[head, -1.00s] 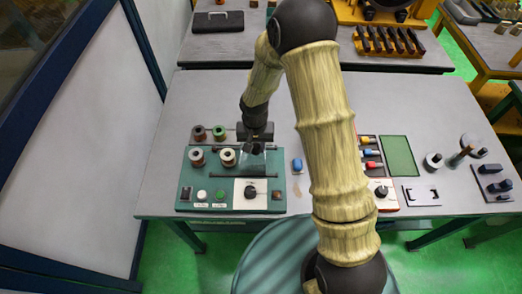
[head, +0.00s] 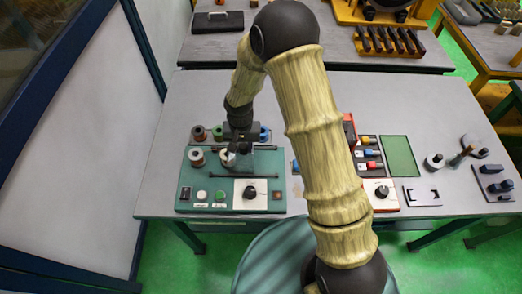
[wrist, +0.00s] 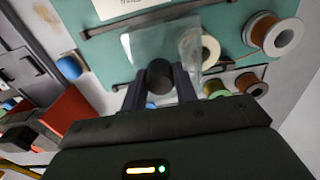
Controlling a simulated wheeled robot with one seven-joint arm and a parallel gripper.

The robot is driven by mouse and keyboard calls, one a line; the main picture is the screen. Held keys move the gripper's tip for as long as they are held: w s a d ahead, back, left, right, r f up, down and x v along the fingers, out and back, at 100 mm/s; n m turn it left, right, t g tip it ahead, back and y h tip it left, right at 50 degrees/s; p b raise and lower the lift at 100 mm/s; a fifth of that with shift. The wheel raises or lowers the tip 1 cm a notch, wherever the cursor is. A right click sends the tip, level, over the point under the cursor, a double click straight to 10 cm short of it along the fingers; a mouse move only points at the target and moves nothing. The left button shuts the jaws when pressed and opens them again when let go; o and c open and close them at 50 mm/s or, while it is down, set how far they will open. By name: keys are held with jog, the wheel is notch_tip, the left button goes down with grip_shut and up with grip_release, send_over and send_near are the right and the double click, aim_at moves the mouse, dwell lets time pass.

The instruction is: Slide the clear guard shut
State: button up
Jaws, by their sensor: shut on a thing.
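The clear guard (wrist: 150,48) is a transparent pane over the teal winding machine (head: 192,184), between two dark rails. In the wrist view it partly overlaps a pale-ended spool (wrist: 207,50). My gripper (wrist: 160,88) is shut on the guard's round dark knob (wrist: 160,72), with a finger on each side. In the head view my gripper (head: 236,142) is over the upper middle of the machine, beside the copper spool on the left. There the pane is faint and its exact edges are hard to tell.
Blue-capped items, a red bin (head: 350,130) and a green mat (head: 397,156) lie to the right.

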jog(key=shift+a, duration=2.2)
jog(key=o, duration=0.7)
jog(key=shift+r+p, duration=1.85)
jog(key=shift+r, duration=1.15)
jog(key=shift+w+d, duration=0.1)
